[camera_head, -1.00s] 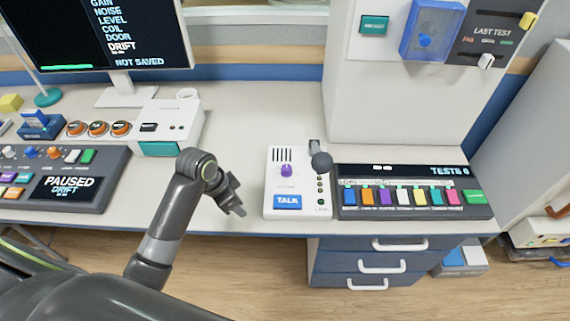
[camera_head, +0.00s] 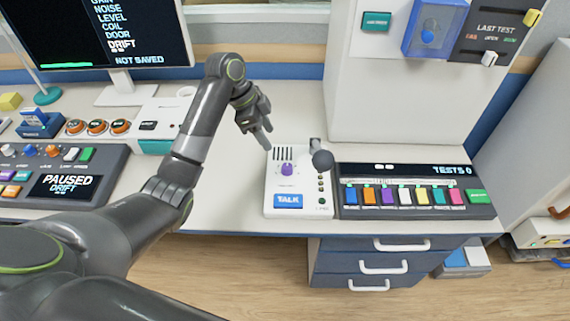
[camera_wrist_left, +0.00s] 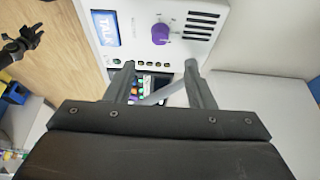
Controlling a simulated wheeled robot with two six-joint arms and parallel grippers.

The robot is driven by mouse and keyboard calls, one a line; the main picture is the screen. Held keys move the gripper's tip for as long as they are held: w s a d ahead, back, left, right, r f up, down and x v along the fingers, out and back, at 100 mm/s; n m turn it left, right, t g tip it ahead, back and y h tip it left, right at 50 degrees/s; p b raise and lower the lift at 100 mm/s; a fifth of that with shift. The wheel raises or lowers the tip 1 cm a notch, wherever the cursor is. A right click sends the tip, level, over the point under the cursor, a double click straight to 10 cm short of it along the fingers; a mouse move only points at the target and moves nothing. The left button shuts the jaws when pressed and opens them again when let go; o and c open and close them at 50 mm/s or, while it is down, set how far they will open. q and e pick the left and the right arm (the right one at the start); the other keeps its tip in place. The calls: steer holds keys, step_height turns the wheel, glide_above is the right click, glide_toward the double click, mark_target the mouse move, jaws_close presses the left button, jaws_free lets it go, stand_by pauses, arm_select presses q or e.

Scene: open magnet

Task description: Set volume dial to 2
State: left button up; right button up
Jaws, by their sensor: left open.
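The volume dial is a small purple knob (camera_head: 287,169) on the white talk panel, below its speaker slots. The knob also shows in the left wrist view (camera_wrist_left: 160,34), near the top middle, with small markings around it that are too small to read. The white talk panel (camera_head: 308,190) carries a blue TALK button (camera_head: 288,201) and a round dark microphone (camera_head: 322,160) on a short stalk. My left gripper (camera_head: 267,138) is open and empty, above the desk by the panel's back left corner. Its two fingers (camera_wrist_left: 160,75) are apart in the wrist view, clear of the knob.
A dark console with several coloured keys (camera_head: 410,195) adjoins the panel on the right. A white cabinet (camera_head: 390,110) rises behind it. A monitor (camera_head: 100,35) and a PAUSED console (camera_head: 65,183) stand at left. Bare desk (camera_head: 225,190) lies left of the panel.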

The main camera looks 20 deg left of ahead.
mark_target(287, 166)
arm_select(q)
steer(key=x, duration=1.2)
steer(key=shift+d+f, duration=0.1)
steer(key=shift+f, duration=0.25)
steer(key=c, duration=1)
steer(key=shift+r+n+p, duration=0.25)
steer(key=shift+n+p, duration=0.15)
steer(key=shift+p, duration=0.6)
steer(key=n+t+p, duration=0.1)
steer(key=n+p, duration=0.1)
steer(key=p, duration=0.1)
steer(key=n+t+y+p, duration=0.1)
steer(key=n+p, duration=0.2)
steer(key=p, duration=0.1)
steer(key=shift+s+d+r, duration=0.1)
steer(key=shift+d, duration=0.05)
steer(key=shift+f+n+t+y+p, duration=0.1)
steer(key=shift+n+t+y+p, duration=0.2)
steer(key=shift+n+p, duration=0.65)
steer(key=shift+f+n+t+y+p, duration=0.15)
steer(key=shift+n+y+p, duration=0.25)
steer(key=shift+n+p, duration=0.5)
steer(key=shift+n, duration=0.25)
steer(key=o, duration=1)
